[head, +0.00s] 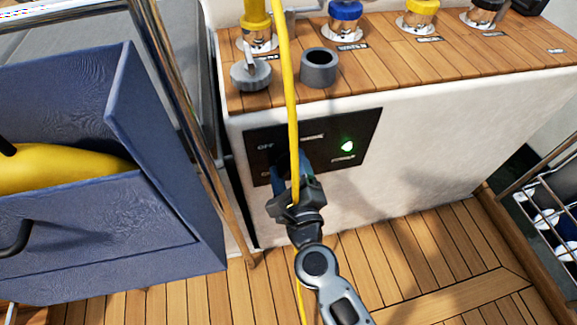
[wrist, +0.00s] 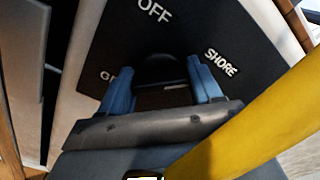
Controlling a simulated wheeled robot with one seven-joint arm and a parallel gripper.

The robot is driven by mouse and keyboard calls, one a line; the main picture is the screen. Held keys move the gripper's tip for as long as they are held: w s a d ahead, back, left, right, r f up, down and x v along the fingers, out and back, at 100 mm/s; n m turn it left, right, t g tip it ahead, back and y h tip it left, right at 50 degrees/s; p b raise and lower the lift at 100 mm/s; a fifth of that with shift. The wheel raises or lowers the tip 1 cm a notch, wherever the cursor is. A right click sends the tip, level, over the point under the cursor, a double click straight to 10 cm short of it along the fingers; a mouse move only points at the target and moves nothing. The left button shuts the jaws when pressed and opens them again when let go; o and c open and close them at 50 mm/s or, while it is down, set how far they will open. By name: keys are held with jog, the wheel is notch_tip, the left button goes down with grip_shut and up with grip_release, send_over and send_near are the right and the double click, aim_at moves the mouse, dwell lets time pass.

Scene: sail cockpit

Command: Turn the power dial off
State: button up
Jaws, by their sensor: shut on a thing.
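The power panel (head: 369,125) is a black plate on the front of the white console, with a lit green lamp (head: 347,146) at its right. In the wrist view the panel (wrist: 190,35) shows the labels OFF, SHORE and one partly hidden label starting with G. The power dial (wrist: 161,70) is black and sits between the blue fingers of my gripper (wrist: 161,90). My gripper (head: 290,168) is shut on the dial, and in the head view it hides most of it. The dial's pointing direction cannot be told.
A yellow cable (head: 284,60) hangs in front of the panel and along my gripper; it also crosses the wrist view (wrist: 265,125). A grey cup-like holder (head: 319,70) and a grey cap (head: 250,76) are on the wooden top. A blue locker (head: 150,150) stands at left.

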jog(key=shift+r+n, duration=0.1)
jog(key=shift+n, duration=0.2)
jog(key=n+p, duration=0.2)
jog(key=n, duration=0.1)
jog(key=shift+a+n, duration=0.1)
jog(key=shift+n, duration=0.3)
jog(key=n+p, duration=0.2)
jog(key=n, duration=0.2)
jog(key=shift+n, duration=0.3)
jog(key=n+p, duration=0.3)
jog(key=n, duration=0.3)
jog(key=shift+s+a, duration=0.1)
jog(key=shift+f+n+p, duration=0.3)
jog(key=shift+n+p, duration=0.5)
jog(key=shift+n, duration=0.5)
jog(key=shift+f+n, duration=0.15)
jog(key=shift+n, duration=0.15)
jog(key=o, duration=1.1)
jog(key=shift+c, duration=0.2)
